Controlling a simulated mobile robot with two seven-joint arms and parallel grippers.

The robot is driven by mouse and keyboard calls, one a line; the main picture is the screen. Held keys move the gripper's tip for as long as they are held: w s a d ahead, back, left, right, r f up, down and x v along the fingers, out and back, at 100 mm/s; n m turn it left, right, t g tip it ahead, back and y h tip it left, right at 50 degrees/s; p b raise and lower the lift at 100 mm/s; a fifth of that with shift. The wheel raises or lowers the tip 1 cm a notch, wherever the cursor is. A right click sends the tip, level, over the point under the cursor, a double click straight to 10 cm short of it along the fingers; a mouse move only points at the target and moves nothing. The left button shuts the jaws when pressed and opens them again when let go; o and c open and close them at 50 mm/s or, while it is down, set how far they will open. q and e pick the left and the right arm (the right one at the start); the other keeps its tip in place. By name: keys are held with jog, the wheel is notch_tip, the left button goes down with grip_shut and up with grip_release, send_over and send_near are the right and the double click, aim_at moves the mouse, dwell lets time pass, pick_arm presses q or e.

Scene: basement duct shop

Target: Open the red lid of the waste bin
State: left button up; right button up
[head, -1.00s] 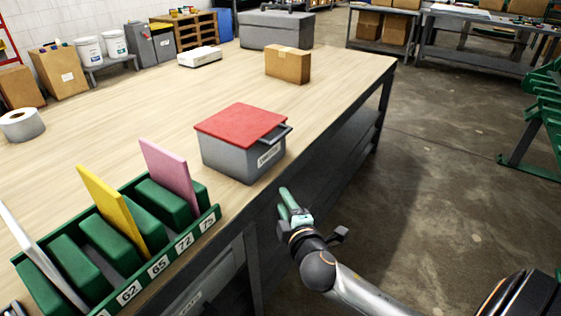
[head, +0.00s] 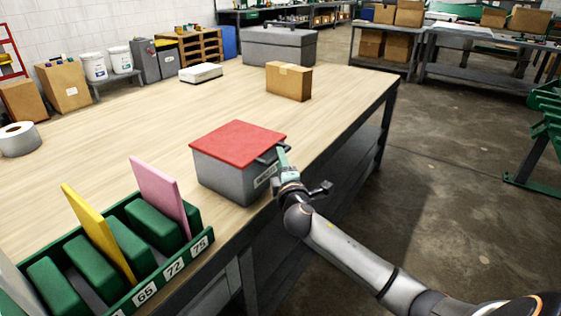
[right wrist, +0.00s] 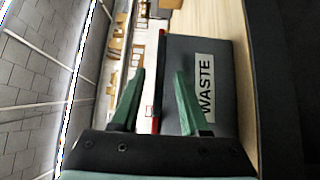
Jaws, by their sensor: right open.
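The grey waste bin (head: 228,175) stands on the wooden workbench near its right edge. Its flat red lid (head: 238,143) is down on the bin. A dark bar handle (head: 266,157) sticks out at the lid's right side. My right gripper (head: 281,153) is at that side, close to the handle, partly covering it; I cannot tell whether they touch. In the right wrist view, the open green fingers (right wrist: 161,75) point at the bin (right wrist: 212,55), with the lid's red edge (right wrist: 161,42) seen between them and the WASTE label beside one finger. My left gripper is not in view.
A green rack (head: 170,268) with upright yellow and pink boards stands on the bench in front of the bin. A cardboard box (head: 289,82) and a large grey case (head: 278,47) stand farther back.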

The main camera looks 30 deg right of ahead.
jog(key=shift+w+d, duration=0.1)
jog(key=shift+w, duration=0.2)
jog(key=shift+c, duration=0.2)
grip_shut()
dwell(1.1)
